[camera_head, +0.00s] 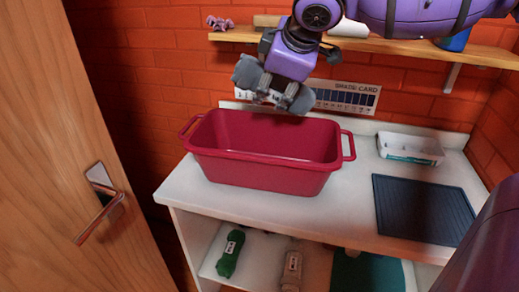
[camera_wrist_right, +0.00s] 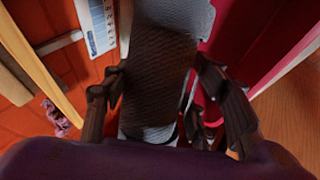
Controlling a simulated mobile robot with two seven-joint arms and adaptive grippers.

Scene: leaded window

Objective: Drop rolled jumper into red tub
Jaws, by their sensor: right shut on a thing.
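The rolled jumper (camera_head: 247,74) is a grey knitted roll with a pale band. My right gripper (camera_head: 274,88) is shut on it and holds it in the air above the back part of the red tub (camera_head: 262,175). The tub stands on the white worktop, with a handle at each end; the part of its inside that shows looks empty. In the right wrist view the jumper (camera_wrist_right: 156,90) lies between the two dark fingers, and the tub's red side (camera_wrist_right: 235,40) shows to the right. My left gripper is not in view.
A wall shelf (camera_head: 400,45) with a purple figure (camera_head: 220,23) and a blue item (camera_head: 454,40) runs behind my arm. A white tray (camera_head: 410,148) and a dark mat (camera_head: 422,208) are right of the tub. A wooden door (camera_head: 70,150) stands left.

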